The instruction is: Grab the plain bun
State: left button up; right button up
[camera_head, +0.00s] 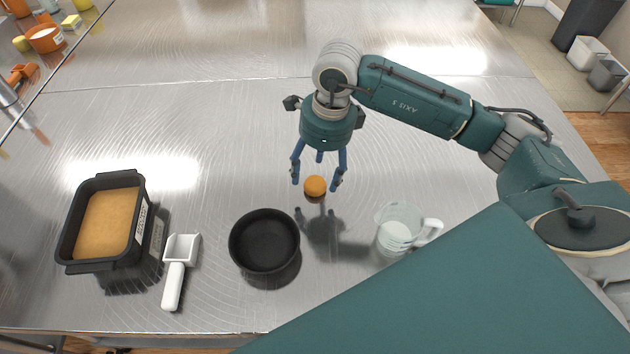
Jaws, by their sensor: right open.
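A small round orange-brown bun (315,187) sits on the steel table (380,130), near the middle of the view. My right gripper (317,180) points down over it with its blue fingers spread. One finger shows to the left of the bun, one to the right, and one behind. I cannot tell whether any finger touches it. My left gripper is not in view.
A black bowl (265,240) stands in front of the bun and a clear measuring jug (397,232) to its right. A white scoop (177,270) and a black loaf pan (72,232) with brown contents are at left. The table behind is clear.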

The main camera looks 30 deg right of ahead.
aim_at(316, 181)
notch_tip(316, 181, down, 2)
jog(key=shift+w+f+p, duration=0.1)
jog(key=shift+f+p, duration=0.1)
jog(key=shift+p, duration=0.3)
jog(key=shift+f, duration=0.55)
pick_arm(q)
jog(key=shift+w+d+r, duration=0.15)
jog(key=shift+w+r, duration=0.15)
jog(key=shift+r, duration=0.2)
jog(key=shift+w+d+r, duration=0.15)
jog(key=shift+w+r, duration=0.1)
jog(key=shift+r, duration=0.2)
pick_arm(e)
jog(key=shift+w, duration=0.1)
jog(key=c, duration=1.2)
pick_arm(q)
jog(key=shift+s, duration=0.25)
pick_arm(e)
jog(key=shift+c, duration=0.2)
